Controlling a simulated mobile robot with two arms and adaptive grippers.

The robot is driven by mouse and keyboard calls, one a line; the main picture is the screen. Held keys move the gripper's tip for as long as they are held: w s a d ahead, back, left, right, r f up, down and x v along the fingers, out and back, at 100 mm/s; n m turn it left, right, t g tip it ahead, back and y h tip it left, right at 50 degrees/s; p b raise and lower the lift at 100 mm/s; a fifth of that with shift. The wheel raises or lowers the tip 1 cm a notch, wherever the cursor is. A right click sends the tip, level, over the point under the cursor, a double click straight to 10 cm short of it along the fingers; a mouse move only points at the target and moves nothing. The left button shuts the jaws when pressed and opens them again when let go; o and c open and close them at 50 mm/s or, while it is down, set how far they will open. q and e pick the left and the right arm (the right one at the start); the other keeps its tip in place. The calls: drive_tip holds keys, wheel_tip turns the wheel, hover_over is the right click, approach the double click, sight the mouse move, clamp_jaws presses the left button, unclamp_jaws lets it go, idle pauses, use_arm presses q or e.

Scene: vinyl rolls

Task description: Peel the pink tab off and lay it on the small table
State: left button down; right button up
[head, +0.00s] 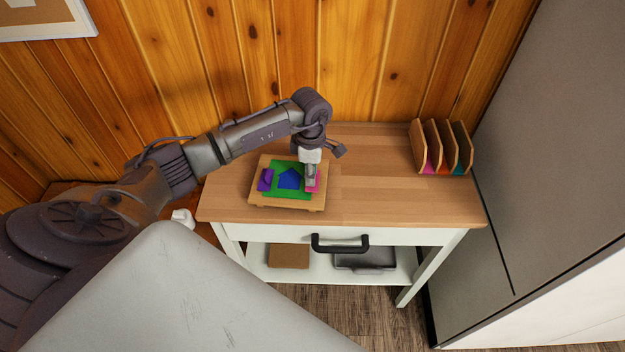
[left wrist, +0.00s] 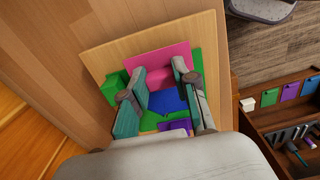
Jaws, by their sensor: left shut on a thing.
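The pink tab (head: 316,187) is at the right side of a green sheet (head: 272,190) on a wooden board (head: 287,203). My left gripper (head: 311,181) points down at it and is shut on it, its body hiding part of it in the head view. In the left wrist view the pink tab (left wrist: 158,56) lies at the fingertips (left wrist: 160,70), over the board's far end. I cannot tell whether it is lifted from the board. The small table (head: 380,200) has a wooden top and white frame. My right gripper is not in view.
A blue house shape (head: 290,179) and a purple piece (head: 265,180) lie on the green sheet. A wooden rack (head: 445,150) stands at the table's back right. The tabletop right of the board is clear. A brown unit with coloured panels (left wrist: 285,120) stands beside the table.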

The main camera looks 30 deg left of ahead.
use_arm(q)
drive_tip(key=shift+r+p, duration=1.55)
drive_tip(key=shift+r, duration=1.3)
